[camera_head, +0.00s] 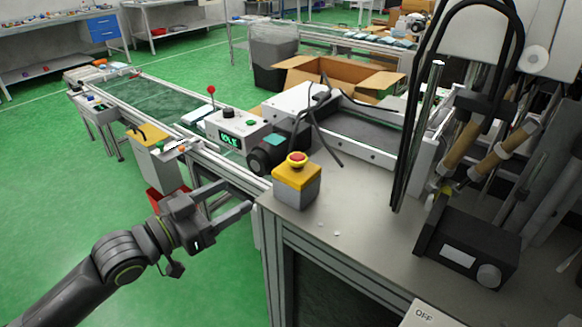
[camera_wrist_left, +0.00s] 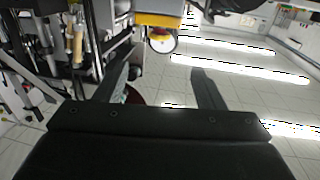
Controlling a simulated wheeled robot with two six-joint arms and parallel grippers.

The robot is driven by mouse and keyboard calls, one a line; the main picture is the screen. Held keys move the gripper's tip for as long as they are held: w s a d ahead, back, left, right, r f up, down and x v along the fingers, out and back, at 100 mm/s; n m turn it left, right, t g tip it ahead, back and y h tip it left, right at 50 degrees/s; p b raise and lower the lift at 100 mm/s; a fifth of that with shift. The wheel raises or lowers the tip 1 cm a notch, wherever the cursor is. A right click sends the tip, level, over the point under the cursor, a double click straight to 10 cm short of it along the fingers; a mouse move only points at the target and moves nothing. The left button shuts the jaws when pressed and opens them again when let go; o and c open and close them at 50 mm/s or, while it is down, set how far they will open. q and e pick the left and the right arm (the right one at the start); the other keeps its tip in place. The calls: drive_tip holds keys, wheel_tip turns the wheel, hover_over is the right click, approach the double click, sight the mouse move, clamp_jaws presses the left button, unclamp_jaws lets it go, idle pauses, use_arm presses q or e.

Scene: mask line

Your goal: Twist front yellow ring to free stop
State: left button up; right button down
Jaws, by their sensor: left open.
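The stop button has a red cap (camera_head: 297,157) with a yellow ring (camera_head: 297,165) around its base. It stands on a yellow-topped grey box (camera_head: 297,184) at the front left corner of the grey bench. My left gripper (camera_head: 240,196) is open and empty, left of the box, clear of it and lower in the picture. In the left wrist view, which looks upside down, the box (camera_wrist_left: 158,19) shows at the top and the button (camera_wrist_left: 161,40) hangs below it, beyond and between my open fingers (camera_wrist_left: 162,72). My right gripper is not in view.
A black device (camera_head: 466,250) with a grey knob and several hoses are at the right. The bench top (camera_head: 345,200) is mostly bare beside the button box.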

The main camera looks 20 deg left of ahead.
sight(291, 161)
use_arm(q)
drive_tip(key=b+x, duration=0.1)
drive_tip(key=x, duration=1.5)
drive_tip(key=shift+w, duration=0.1)
drive_tip(key=shift+f, duration=0.1)
drive_tip(key=c, duration=1)
